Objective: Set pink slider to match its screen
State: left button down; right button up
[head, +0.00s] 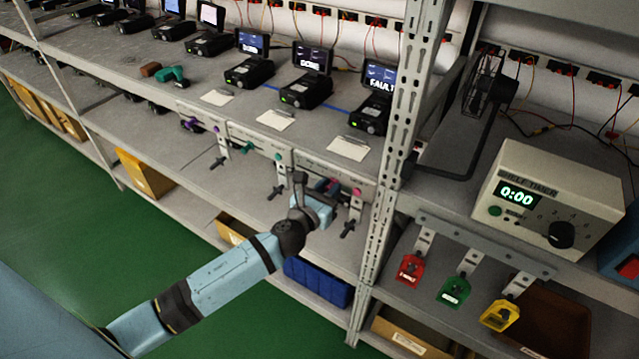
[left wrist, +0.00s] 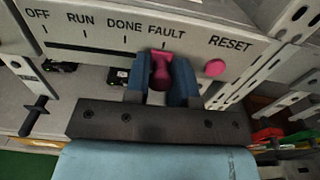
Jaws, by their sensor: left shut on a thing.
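The pink slider knob (left wrist: 161,68) sits under the FAULT mark, at the right end of its slot, on a pale panel (left wrist: 110,12) marked OFF, RUN, DONE, FAULT. My left gripper (left wrist: 162,85) is shut on the knob, one dark finger on each side. In the head view the gripper (head: 322,196) is at the rightmost shelf-edge panel and partly hides the slider. The screen (head: 380,78) above that panel reads FAULT. A round pink button (left wrist: 215,67) sits under RESET to the right of the gripper. My right gripper is not in view.
Other screens, one reading DONE (head: 312,60), stand along the shelf, with purple and teal controls to the left. Black hooks (head: 348,228) stick out below the panels. A metal rack post (head: 385,190) stands close to the right.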

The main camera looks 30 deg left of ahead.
pick_arm(q)
jog(key=shift+d, duration=0.2)
jog(key=c, duration=1.1)
grip_release()
jog(key=shift+o, duration=0.5)
jog(key=shift+d, duration=0.15)
jog(key=shift+s, duration=0.1)
jog(key=s+a+b, duration=0.1)
jog(key=s+b, duration=0.1)
jog(key=s, duration=1.1)
jog(key=shift+s+b, duration=0.3)
jog(key=shift+s, duration=0.05)
jog(key=shift+a, duration=0.1)
